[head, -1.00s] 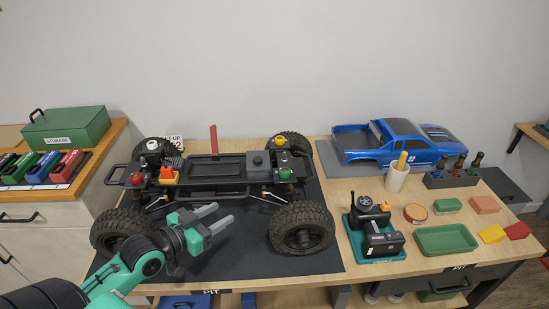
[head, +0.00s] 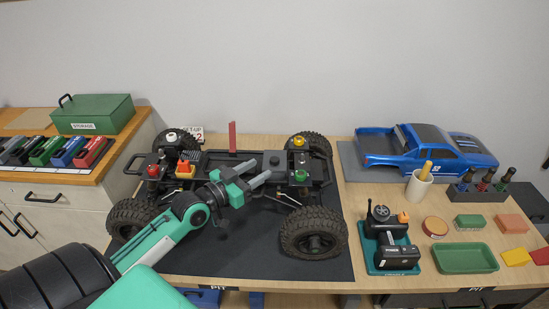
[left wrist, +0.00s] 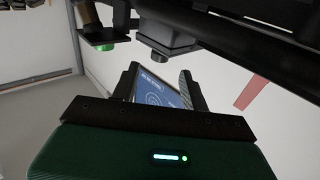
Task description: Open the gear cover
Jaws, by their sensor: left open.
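The crawler chassis (head: 205,165) stands on its wheels on a dark mat. A dark grey box with a knob on top, which looks like the gear cover (head: 278,161), sits at its right middle and appears closed. My left gripper (head: 255,173) is open, its fingers pointing right toward this box from just in front, partly hiding it. In the left wrist view a grey block that looks like the cover (left wrist: 165,38) is beyond the open fingers (left wrist: 158,82), with nothing held between them. Contact cannot be told. My right gripper is not in view.
Near the cover are a yellow cap (head: 299,141) and a green cap (head: 301,176). The front right wheel (head: 313,232) stands close by my gripper. A red post (head: 232,137) rises behind the chassis. The blue body shell (head: 425,150) and the transmitter (head: 391,238) lie to the right.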

